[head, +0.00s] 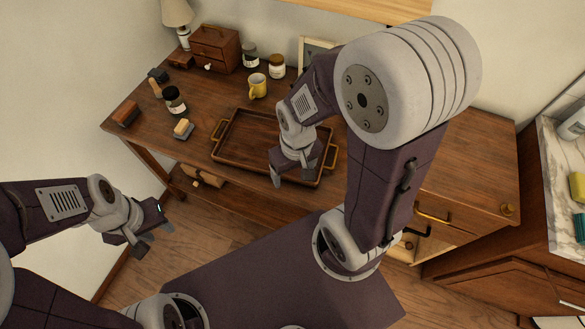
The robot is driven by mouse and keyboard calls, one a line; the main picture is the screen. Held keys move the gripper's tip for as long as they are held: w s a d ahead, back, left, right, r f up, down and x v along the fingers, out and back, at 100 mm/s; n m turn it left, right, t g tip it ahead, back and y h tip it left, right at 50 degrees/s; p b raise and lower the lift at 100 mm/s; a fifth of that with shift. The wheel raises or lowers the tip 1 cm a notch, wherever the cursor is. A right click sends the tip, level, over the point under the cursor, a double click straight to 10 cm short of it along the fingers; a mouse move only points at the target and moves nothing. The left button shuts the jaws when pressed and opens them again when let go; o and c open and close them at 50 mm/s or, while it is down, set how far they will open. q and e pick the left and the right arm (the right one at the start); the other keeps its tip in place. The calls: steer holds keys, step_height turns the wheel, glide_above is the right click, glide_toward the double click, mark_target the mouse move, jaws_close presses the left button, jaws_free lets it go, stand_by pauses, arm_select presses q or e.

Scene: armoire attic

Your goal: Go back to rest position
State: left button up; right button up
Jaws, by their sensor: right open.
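My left gripper (154,239) is at the lower left, in front of the desk and clear of it. Its two fingers are apart with nothing between them. My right gripper (292,180) points down over the right front part of the wooden tray (232,165) on the desk. Its fingers are apart and I see nothing held. Whether it touches the tray, I cannot tell. My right arm hides the tray's back right part and some of the desk behind it.
A marble-topped cabinet (560,190) stands at the right. Floor shows at lower left.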

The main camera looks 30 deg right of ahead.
steer(key=shift+w+r+m, duration=0.1)
steer(key=shift+w+m, duration=0.2)
